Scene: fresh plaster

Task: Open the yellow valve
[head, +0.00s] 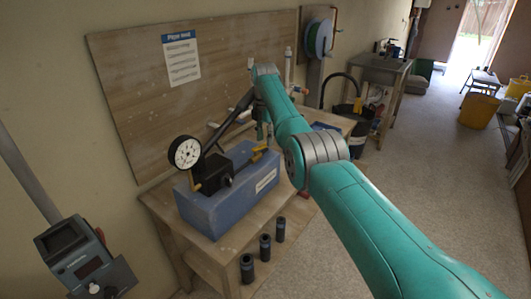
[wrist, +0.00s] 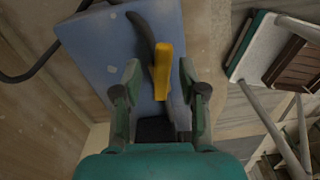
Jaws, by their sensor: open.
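The yellow valve handle (wrist: 163,72) shows in the wrist view as an upright yellow bar over the blue box (wrist: 95,45). My gripper (wrist: 159,82) is open, with one finger on each side of the handle and a gap visible on both sides. Whether the fingers are low enough to be level with the handle is hard to tell. In the head view the yellow valve (head: 258,156) is on top of the blue box (head: 225,205), beside the black pump body. My gripper (head: 262,130) hangs just above it, small and partly hidden by my arm.
A white dial gauge (head: 185,153) and a long black lever (head: 229,125) rise from the box. A dark curved piece (wrist: 143,35) lies beside the handle in the wrist view. Black cylinders (head: 265,247) stand on the wooden bench's lower front.

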